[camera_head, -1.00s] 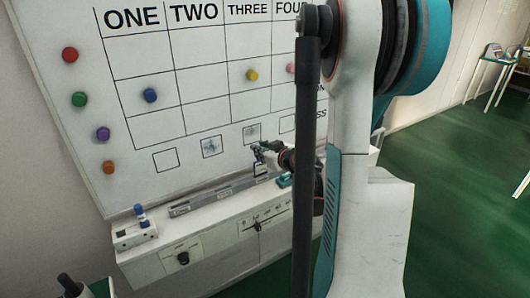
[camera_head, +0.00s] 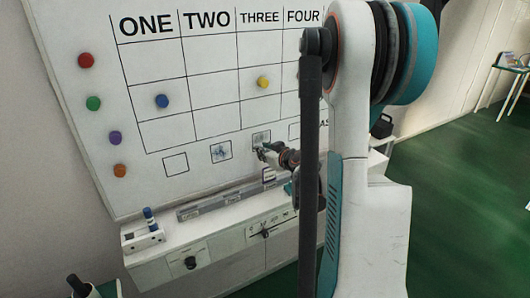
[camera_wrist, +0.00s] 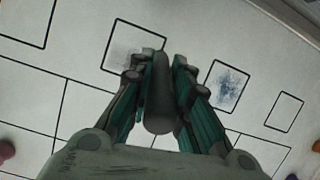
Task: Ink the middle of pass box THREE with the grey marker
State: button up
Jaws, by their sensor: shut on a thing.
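Pass box THREE (camera_head: 265,134) is a small outlined square low on the whiteboard, with grey marks inside. It also shows in the wrist view (camera_wrist: 121,54), with a faint grey smudge, partly covered by my gripper. My gripper (camera_head: 262,150) is at the lower edge of that box. In the wrist view my gripper (camera_wrist: 160,75) is shut on the grey marker (camera_wrist: 158,100), a dark grey cylinder pointing toward the board. The marker's tip is hidden, so I cannot tell whether it touches the board.
Pass box TWO (camera_head: 221,152) holds blue scribbles; pass box ONE (camera_head: 175,164) is blank. Coloured magnets, including a yellow one (camera_head: 263,82), dot the board. A ledge with a grey rail (camera_head: 225,202) runs below. A white holder (camera_head: 142,238) with a blue marker stands at its left.

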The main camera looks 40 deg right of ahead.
jog(key=shift+w+d, duration=0.2)
jog(key=shift+w, duration=0.65)
dwell(0.3)
jog(key=shift+d, duration=0.1)
jog(key=shift+s+d, duration=0.95)
jog(key=shift+d, duration=2.5)
jog(key=shift+w+a+r+b, duration=0.2)
jog(key=shift+w+a, duration=0.1)
jog(key=shift+a, duration=0.9)
jog(key=shift+w+a+r+b, duration=0.2)
jog(key=shift+w+a, duration=0.1)
jog(key=shift+a, duration=0.9)
jog(key=shift+w+a+r+b, duration=0.1)
jog(key=shift+w+a+b, duration=0.15)
jog(key=shift+a, duration=0.95)
jog(key=shift+w+d+r+p, duration=0.1)
jog(key=shift+r+p, duration=0.25)
jog(key=shift+r, duration=0.2)
jog(key=s+d, duration=0.1)
jog(key=d, duration=0.6)
jog(key=shift+s+b, duration=0.35)
jog(key=shift+s, duration=0.05)
jog(key=shift+f, duration=0.1)
